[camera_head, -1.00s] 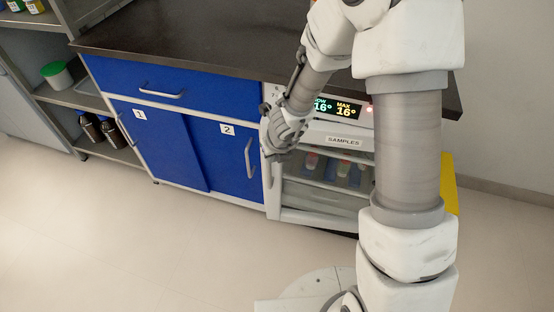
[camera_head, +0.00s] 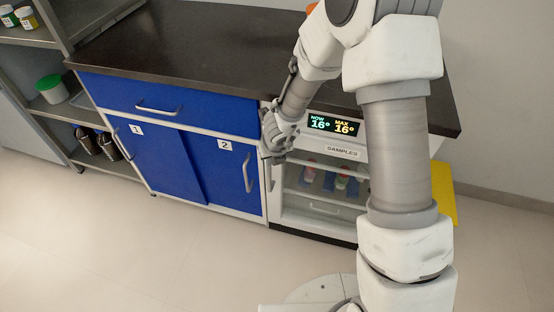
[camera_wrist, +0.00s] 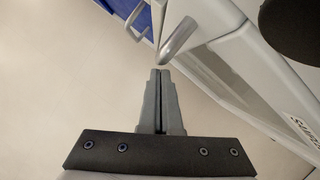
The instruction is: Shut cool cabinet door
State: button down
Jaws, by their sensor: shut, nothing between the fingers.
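The cool cabinet (camera_head: 340,152) is the white unit labelled SAMPLES, right of the blue cupboards, with a lit display reading 16° twice. Its glass-fronted door (camera_head: 318,207) looks flush or almost flush with the front; my arm hides its right part, so I cannot tell if it is fully shut. My gripper (camera_head: 268,158) is at the upper left edge of the door. In the wrist view my gripper (camera_wrist: 160,70) has its fingers together and empty, with the tips just below the end of a grey bar handle (camera_wrist: 178,40). I cannot tell whether they touch.
A blue drawer (camera_head: 170,105) and two blue sliding doors (camera_head: 222,170) with handles stand left of the cabinet. A dark worktop (camera_head: 200,50) overhangs them. Open shelves (camera_head: 60,108) are at far left, a yellow object (camera_head: 444,195) at right. The floor in front is clear.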

jog(key=shift+w+r, duration=0.1)
jog(key=shift+w, duration=0.55)
jog(key=shift+d, duration=0.1)
jog(key=shift+s+d, duration=0.1)
